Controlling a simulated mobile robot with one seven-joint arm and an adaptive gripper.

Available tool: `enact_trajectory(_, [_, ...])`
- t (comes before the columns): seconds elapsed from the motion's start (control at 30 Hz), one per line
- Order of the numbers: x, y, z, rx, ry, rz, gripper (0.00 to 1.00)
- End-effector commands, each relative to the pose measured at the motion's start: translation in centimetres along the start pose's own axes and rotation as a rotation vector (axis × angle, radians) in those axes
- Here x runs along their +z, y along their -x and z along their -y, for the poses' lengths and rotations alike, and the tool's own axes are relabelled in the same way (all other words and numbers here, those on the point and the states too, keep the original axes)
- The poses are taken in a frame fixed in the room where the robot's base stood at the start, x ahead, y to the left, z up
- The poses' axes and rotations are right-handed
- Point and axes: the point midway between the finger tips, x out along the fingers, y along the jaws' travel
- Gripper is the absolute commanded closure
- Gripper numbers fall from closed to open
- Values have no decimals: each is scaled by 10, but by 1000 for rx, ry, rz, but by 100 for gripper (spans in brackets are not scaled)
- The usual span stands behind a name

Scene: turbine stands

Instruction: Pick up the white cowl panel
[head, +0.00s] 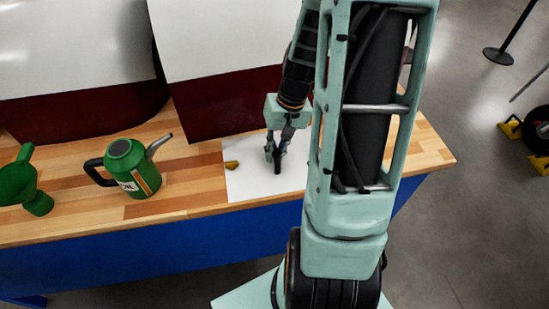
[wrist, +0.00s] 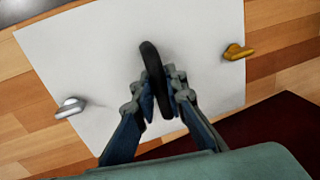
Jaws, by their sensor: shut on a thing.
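The white cowl panel (head: 242,187) lies flat on the wooden bench in the head view, partly hidden by my arm. It fills much of the wrist view (wrist: 85,50). A black handle (wrist: 151,62) stands at its middle. A gold latch (wrist: 237,52) and a silver latch (wrist: 70,107) are near opposite edges. My gripper (head: 275,153) is over the panel and shut on the black handle, with a finger on each side in the wrist view (wrist: 163,88). I cannot tell any gap between panel and bench.
A green can with a spout (head: 130,170) and another green object (head: 28,186) stand on the bench (head: 195,205) to the left. Large white and maroon panels (head: 222,95) rise behind. Bare bench top lies right of my arm. A black post (head: 505,45) stands on the floor.

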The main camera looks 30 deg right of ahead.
Motion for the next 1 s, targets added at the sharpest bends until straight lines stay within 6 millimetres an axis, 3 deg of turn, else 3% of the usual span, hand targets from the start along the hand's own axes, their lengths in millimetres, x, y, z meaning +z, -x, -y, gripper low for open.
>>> enact_trajectory(0.27, [-1,3,0,0,0,-2,100])
enact_trajectory(0.47, [-2,20,4,1,2,-5,100])
enact_trajectory(0.57, [-1,35,7,1,3,-5,100])
enact_trajectory(0.77, [16,76,-13,2,-3,-8,100])
enact_trajectory(0.87, [26,101,-24,2,-3,-8,100])
enact_trajectory(1.0, [46,120,-51,2,-6,-5,100])
